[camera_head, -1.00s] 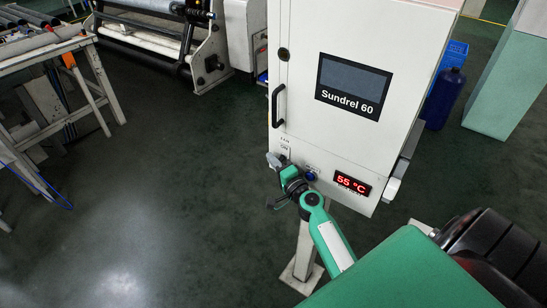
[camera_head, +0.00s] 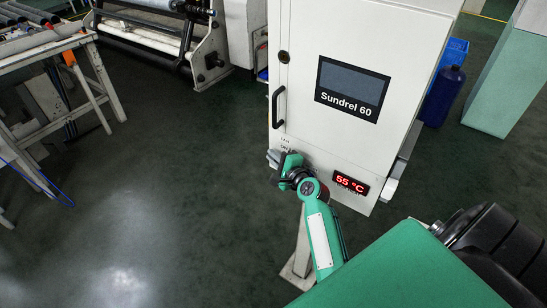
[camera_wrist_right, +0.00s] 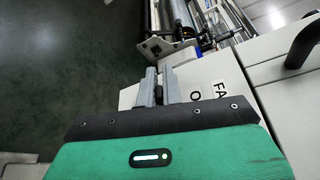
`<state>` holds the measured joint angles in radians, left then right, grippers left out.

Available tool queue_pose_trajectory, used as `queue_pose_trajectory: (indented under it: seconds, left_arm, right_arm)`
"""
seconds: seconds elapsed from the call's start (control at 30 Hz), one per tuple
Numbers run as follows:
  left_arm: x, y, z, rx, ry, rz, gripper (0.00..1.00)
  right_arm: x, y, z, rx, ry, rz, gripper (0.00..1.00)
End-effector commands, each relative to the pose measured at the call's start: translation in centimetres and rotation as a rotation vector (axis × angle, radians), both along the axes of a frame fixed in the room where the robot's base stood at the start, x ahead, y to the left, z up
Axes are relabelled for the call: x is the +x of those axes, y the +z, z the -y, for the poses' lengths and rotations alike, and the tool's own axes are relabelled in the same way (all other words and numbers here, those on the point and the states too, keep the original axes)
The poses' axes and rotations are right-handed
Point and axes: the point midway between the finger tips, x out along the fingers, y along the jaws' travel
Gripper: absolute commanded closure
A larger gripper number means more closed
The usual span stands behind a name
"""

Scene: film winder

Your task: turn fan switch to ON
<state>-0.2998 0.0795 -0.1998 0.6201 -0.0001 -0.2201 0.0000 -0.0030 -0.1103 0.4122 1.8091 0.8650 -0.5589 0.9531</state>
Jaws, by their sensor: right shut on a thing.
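The white cabinet (camera_head: 330,130) carries the fan switch (camera_wrist_right: 160,88) low on its front, near the left edge. In the right wrist view the switch is a small dark piece between my fingers, mostly hidden by them. My right gripper (camera_head: 273,160) is at the switch, just below the small FAN label (camera_head: 286,143); its grey fingers (camera_wrist_right: 160,82) are shut on the switch. The label letters (camera_wrist_right: 238,102) lie right of the fingers in the wrist view. I cannot read the switch's position. My left gripper is not in view.
A black door handle (camera_head: 278,106) is above the gripper. A red display reading 55 °C (camera_head: 351,184) is to its right, close to my wrist. A dark screen panel (camera_head: 353,88) sits higher up. The floor (camera_head: 170,200) to the left is clear.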

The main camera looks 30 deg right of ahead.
Motion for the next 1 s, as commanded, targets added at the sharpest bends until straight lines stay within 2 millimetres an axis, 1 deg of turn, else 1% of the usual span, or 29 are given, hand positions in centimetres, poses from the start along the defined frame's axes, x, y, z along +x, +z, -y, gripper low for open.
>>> queue_pose_trajectory:
  seconds: [0.3,0.73,0.77,0.8,0.87,1.0]
  left_arm:
    - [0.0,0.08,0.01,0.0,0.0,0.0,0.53]
    - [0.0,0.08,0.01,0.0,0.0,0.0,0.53]
    - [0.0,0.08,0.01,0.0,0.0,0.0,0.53]
    - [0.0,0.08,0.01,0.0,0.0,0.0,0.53]
    - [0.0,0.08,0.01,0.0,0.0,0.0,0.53]
    - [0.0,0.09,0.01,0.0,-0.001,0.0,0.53]
  right_arm:
    - [0.01,0.08,0.07,0.078,0.001,-0.034,1.0]
    - [0.01,0.09,0.05,0.085,0.001,-0.036,1.0]
    - [0.02,0.09,0.05,0.085,0.001,-0.036,0.89]
    - [0.02,0.09,0.05,0.085,0.001,-0.036,0.81]
    - [0.03,0.11,0.06,0.084,0.002,-0.036,0.71]
    - [0.03,0.16,0.07,0.084,0.001,-0.036,0.71]
